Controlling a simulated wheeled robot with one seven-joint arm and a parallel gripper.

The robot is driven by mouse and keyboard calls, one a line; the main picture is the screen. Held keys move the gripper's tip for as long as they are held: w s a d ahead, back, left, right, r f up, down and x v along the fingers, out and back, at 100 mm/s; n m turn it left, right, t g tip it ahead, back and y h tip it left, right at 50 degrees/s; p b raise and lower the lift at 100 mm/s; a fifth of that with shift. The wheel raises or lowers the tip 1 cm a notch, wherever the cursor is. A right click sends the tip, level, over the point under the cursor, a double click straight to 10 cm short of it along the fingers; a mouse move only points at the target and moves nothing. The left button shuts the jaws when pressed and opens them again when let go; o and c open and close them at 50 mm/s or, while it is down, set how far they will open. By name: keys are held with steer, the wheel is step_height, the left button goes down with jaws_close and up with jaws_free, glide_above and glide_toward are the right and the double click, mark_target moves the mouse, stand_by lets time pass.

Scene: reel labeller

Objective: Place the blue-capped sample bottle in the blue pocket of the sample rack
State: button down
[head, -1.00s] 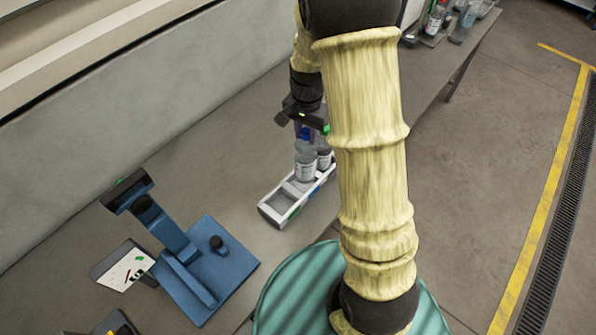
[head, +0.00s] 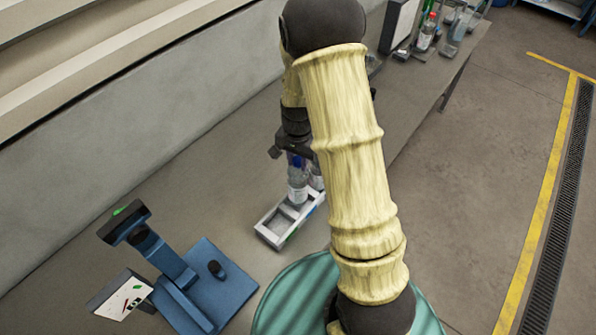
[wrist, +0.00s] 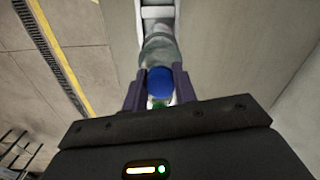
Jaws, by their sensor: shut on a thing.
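The blue-capped sample bottle (head: 297,185) is upright at the sample rack, its cap (wrist: 159,81) between my gripper's fingers in the wrist view. My gripper (wrist: 160,92) is shut on it from above. The white sample rack (head: 270,235) lies on the bench; its near-left pockets look empty, with a green mark and a blue mark on its right side. The bottle's base is over or in a middle pocket; I cannot tell how deep. Another bottle (head: 317,178) stands beside it at the far end, partly hidden by my arm. A green spot shows behind the blue cap in the wrist view.
A blue stand (head: 205,285) with a dark head and a white card (head: 124,297) are at the front left of the bench. Several bottles (head: 429,32) stand at the far end. A wall runs along the left; floor is open at right.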

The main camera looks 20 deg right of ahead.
mark_target(299, 171)
steer(key=shift+f, duration=0.2)
steer(key=shift+d+f, duration=0.1)
steer(key=shift+d, duration=0.2)
steer(key=shift+s, duration=0.1)
steer(key=shift+s+a+f, duration=0.1)
steer(key=shift+f, duration=0.15)
steer(key=shift+f+p, duration=0.75)
steer(key=shift+f, duration=1.1)
steer(key=shift+w+f, duration=0.2)
steer(key=c, duration=1.1)
jaws_free()
steer(key=shift+r, duration=0.1)
